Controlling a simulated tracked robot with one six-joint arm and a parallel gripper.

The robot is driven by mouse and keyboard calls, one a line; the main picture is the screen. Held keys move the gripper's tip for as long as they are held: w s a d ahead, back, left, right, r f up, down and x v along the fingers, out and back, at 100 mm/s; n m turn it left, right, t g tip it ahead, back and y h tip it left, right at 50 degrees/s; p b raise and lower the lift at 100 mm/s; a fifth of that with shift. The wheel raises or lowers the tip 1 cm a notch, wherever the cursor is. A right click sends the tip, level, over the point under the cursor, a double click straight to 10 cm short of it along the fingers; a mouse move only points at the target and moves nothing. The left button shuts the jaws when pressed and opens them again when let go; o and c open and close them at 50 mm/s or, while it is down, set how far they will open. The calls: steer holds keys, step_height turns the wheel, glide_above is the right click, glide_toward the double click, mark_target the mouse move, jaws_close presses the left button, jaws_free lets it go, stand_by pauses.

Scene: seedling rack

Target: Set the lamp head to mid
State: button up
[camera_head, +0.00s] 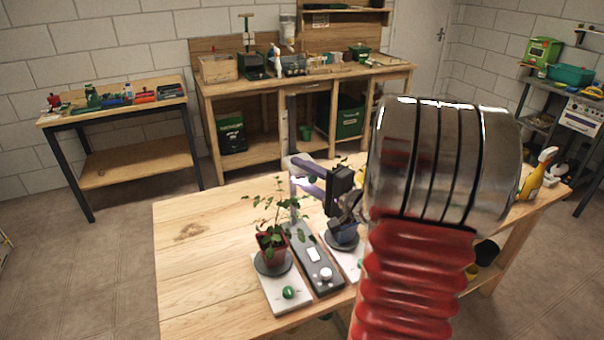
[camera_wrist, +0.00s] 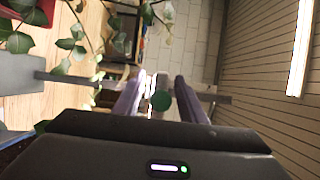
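The lamp stand has a dark grey base (camera_head: 314,258) with a small display and a pale knob, and a thin upright post (camera_head: 294,207) behind it. A pale lamp head (camera_head: 300,160) sits on the post, with a bright glow under it, partly hidden by my fingers. My gripper (camera_head: 304,177) is at the lamp head, its purple fingers reaching left from its dark body. In the wrist view my gripper (camera_wrist: 162,84) has its fingers apart, either side of a round green knob (camera_wrist: 161,100). Gaps show beside the knob; contact farther in cannot be told.
A potted plant (camera_head: 270,243) stands on a pale plate with a green knob, left of the lamp base; its leaves reach near the post. Another pale plate (camera_head: 345,262) lies to the right. The left tabletop (camera_head: 195,260) is clear.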

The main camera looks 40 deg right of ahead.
steer(key=shift+w, duration=0.1)
steer(key=shift+c, duration=0.3)
jaws_close()
stand_by(0.4)
